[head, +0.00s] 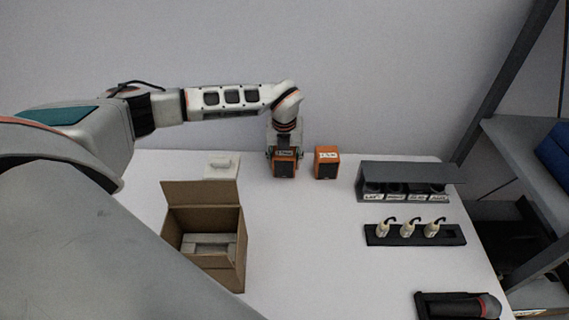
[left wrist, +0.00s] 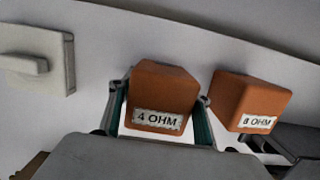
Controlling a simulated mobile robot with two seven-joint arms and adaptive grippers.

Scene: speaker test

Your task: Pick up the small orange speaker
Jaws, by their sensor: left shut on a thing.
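Two small orange speakers with dark fronts are at the back of the white table. My left gripper (head: 284,160) is shut on the left one, the 4 OHM speaker (head: 285,168). In the left wrist view this speaker (left wrist: 162,95) sits between the two fingers, its "4 OHM" label facing the camera. I cannot tell whether it is lifted off the table. The other, the 8 OHM speaker (head: 327,164), stands just to the right, apart from the gripper; it also shows in the left wrist view (left wrist: 250,98). My right gripper is in neither view.
An open cardboard box (head: 243,255) with a pale insert stands at the front left. A white block (head: 221,164) lies behind it. To the right are a grey labelled rack (head: 410,172), a black strip with white plugs (head: 375,238) and a dark tray (head: 430,306). The table's middle is clear.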

